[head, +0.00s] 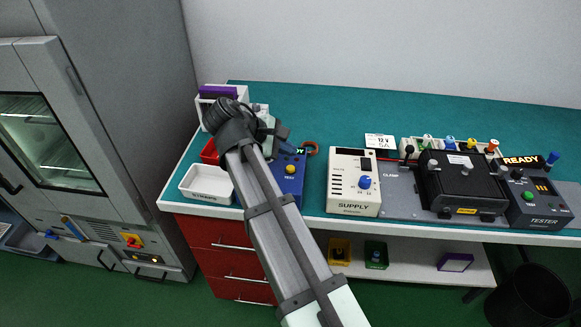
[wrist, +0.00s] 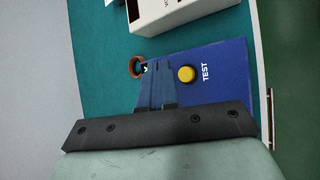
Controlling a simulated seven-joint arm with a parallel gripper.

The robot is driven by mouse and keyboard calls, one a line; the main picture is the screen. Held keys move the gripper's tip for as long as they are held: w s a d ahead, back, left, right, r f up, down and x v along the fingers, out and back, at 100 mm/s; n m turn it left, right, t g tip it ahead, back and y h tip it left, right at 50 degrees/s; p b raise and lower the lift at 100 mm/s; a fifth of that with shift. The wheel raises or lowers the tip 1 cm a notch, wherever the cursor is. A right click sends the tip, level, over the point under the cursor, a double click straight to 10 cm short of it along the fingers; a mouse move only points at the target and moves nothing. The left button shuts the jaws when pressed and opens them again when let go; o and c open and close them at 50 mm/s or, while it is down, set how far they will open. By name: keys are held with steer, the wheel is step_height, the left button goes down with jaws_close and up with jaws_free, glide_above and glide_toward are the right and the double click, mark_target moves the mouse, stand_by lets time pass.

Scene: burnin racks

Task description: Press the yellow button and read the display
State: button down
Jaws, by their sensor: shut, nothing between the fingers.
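The yellow button (head: 290,169) sits on top of a blue box (head: 291,187) near the front left of the bench. In the wrist view the yellow button (wrist: 187,74) shows beside the word TEST on the blue box (wrist: 222,60). My gripper (head: 284,132) is above the back part of the box. In the wrist view my gripper (wrist: 155,68) is shut and empty, with its fingertips left of the button and apart from it in the picture. The display is mostly hidden behind my fingers; only a bit of light lettering shows, and I cannot read it.
A white tray (head: 206,195) stands left of the blue box, with a red bin (head: 209,152) behind it. The SUPPLY unit (head: 353,195) stands to the right, then a black device and the TESTER (head: 541,212). An orange-brown ring (head: 313,148) lies behind the box.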

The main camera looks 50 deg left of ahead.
mark_target(287, 169)
steer(key=shift+f, duration=1.4)
steer(key=shift+f, duration=0.2)
stand_by(1.0)
steer(key=shift+f, duration=0.25)
steer(key=shift+f, duration=0.4)
stand_by(0.8)
steer(key=shift+r, duration=0.1)
stand_by(0.4)
steer(key=shift+r, duration=0.75)
steer(key=shift+r, duration=2.5)
